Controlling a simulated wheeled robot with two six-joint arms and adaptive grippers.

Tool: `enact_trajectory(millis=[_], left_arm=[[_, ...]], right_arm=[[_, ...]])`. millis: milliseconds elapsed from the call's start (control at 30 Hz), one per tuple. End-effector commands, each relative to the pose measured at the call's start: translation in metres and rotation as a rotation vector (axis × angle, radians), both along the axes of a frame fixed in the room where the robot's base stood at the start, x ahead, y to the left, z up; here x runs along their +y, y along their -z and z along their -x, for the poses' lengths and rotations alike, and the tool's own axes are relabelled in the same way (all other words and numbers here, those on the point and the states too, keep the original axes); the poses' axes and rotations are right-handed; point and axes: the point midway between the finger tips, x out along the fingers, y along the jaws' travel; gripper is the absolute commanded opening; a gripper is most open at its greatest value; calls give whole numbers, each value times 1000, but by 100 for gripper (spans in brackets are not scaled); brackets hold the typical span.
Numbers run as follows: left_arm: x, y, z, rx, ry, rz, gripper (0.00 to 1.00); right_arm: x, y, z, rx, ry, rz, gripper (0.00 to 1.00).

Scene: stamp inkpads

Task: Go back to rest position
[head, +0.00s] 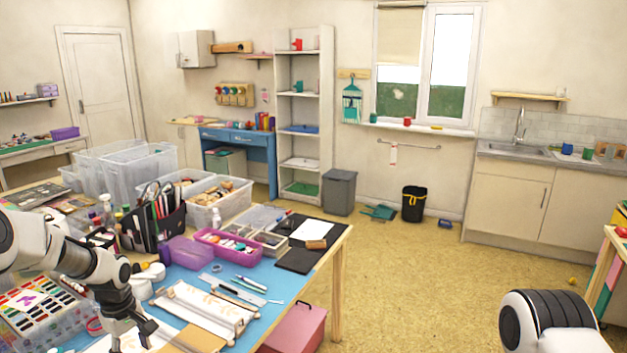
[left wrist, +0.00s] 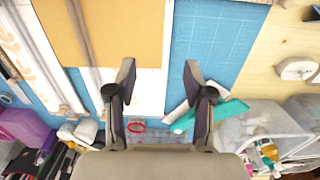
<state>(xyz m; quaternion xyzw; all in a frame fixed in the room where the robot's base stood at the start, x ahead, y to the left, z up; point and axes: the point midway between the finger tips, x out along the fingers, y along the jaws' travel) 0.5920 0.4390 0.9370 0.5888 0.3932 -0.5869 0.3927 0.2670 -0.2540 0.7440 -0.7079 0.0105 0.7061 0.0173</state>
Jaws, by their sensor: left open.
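My left gripper (head: 148,330) hangs over the front left of the worktable, in front of a white tray-like frame. In the left wrist view its two fingers (left wrist: 158,90) stand apart with nothing between them, above a brown board (left wrist: 110,30) and a blue cutting mat (left wrist: 215,40). A clear case of many-coloured inkpads (head: 38,303) lies left of the gripper on the table. My right arm shows only as a white and black link at the lower right of the head view; its gripper is out of the picture.
The table also holds a purple bin (head: 228,244), a black tool caddy (head: 150,228), clear tubs (head: 140,170) and a white wooden frame (head: 205,310). A pink box (head: 295,328) stands under the table's right end. The floor (head: 420,270) to the right is mostly clear.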

Motion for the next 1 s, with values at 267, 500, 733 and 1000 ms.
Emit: enact_trajectory(millis=[267,500,733,1000], left_arm=[[-24,55,32,137,57,-21,52],[-65,108,91,287,120,-3,52],[-130,177,198,401,300,75,52],[-194,197,362,239,832,143,52]], right_arm=[[0,0,0,-1,-1,0,0],[0,0,0,0,0,0,0],[0,0,0,0,0,0,0],[0,0,0,0,0,0,0]])
